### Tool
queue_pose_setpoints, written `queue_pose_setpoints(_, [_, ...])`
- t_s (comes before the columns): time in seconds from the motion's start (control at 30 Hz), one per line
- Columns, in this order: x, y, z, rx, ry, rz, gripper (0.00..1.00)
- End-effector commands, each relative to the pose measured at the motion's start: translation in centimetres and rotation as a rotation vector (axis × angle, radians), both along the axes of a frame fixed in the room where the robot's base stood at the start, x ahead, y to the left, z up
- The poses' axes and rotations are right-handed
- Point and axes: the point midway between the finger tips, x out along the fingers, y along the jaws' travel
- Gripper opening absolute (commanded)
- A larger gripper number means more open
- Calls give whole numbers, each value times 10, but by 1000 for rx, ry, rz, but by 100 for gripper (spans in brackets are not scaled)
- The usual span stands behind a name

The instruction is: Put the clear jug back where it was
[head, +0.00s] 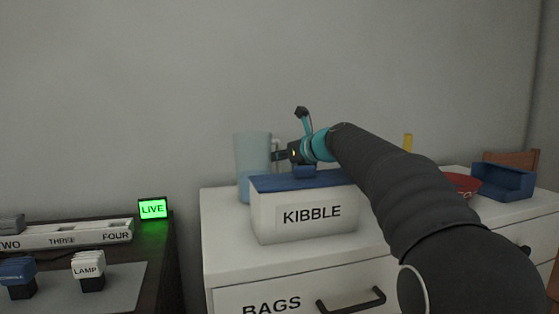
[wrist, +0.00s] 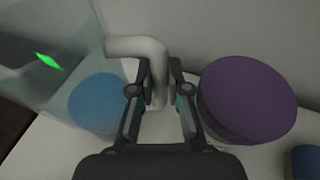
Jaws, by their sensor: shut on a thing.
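The clear jug (head: 252,158) is a tall, pale, see-through vessel at the back left of the white cabinet, partly behind the kibble box. It also shows at the upper left of the wrist view (wrist: 55,65), with its pale handle (wrist: 150,50) towards my gripper. My gripper (head: 277,155) is at the jug's right side. In the wrist view my gripper (wrist: 161,92) has its two fingers closed on the handle. A blue disc (wrist: 98,103) shows below and partly through the jug. I cannot tell whether the jug's base touches anything.
A purple round thing (wrist: 247,98) stands close right of my fingers. The white kibble box (head: 303,215) with a blue lid stands in front. A red dish (head: 462,184) and a blue tray (head: 503,181) sit further right. A dark desk with a lit LIVE sign (head: 153,209) is left.

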Motion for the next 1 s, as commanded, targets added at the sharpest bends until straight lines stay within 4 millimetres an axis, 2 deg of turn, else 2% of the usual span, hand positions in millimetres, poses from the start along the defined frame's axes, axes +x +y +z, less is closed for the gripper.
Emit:
queue_pose_setpoints(0.23, [0,0,1,1,-2,0,0])
queue_pose_setpoints(0.27, [0,0,-1,0,0,1,20])
queue_pose_setpoints(0.3, [0,0,0,0,0,1,26])
queue_pose_setpoints(0.67, [-1,-1,2,-1,-1,0,26])
queue_pose_setpoints(0.77, [-8,-7,5,0,0,-1,26])
queue_pose_setpoints(1.0, [-43,-35,19,0,-1,-3,26])
